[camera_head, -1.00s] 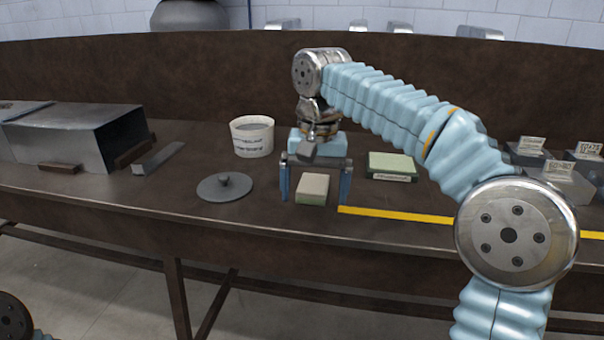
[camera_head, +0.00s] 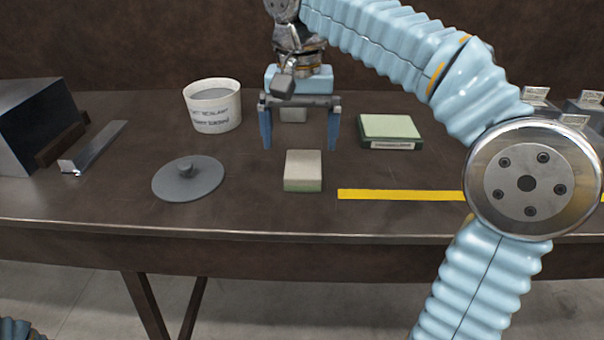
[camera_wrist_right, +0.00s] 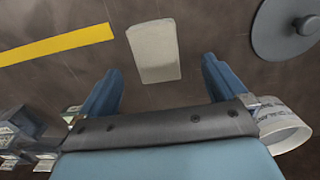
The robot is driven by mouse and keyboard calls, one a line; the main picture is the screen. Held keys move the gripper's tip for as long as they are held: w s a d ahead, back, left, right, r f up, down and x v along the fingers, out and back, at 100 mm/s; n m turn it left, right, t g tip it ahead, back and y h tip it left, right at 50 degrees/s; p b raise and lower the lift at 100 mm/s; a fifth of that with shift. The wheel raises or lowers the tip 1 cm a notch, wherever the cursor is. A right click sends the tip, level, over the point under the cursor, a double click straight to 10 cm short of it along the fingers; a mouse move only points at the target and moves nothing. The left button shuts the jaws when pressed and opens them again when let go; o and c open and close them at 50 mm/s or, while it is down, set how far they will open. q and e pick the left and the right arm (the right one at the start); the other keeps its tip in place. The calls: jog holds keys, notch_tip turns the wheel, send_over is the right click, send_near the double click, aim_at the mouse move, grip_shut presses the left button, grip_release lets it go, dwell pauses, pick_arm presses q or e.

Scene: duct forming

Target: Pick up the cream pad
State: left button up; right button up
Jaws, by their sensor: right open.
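The cream pad (camera_head: 303,165) is a small block with a cream top and a greenish lower side, lying flat on the brown table. My right gripper (camera_head: 300,145) is open and empty, with its two blue fingers pointing down, just beyond the pad in the head view. In the right wrist view the pad (camera_wrist_right: 153,50) shows past the fingertips (camera_wrist_right: 160,75), roughly between their lines and not touched. The exact height of the fingers above the table is hard to tell. My left gripper is not in view.
A grey lidlike disc (camera_head: 188,178) and a labelled white tub (camera_head: 212,106) stand left of the pad. A green-topped block (camera_head: 389,130) is to the right, by a yellow strip (camera_head: 400,195). A small pale block (camera_head: 293,115) shows behind my right gripper. Metal ductwork (camera_head: 32,115) is at far left.

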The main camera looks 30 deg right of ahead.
aim_at(303, 163)
jog(key=f, duration=0.3)
jog(key=f+b, duration=0.1)
jog(key=f, duration=0.1)
jog(key=shift+d+f, duration=0.35)
jog(key=c, duration=1.1)
jog(key=shift+r, duration=0.1)
jog(key=shift+c, duration=0.2)
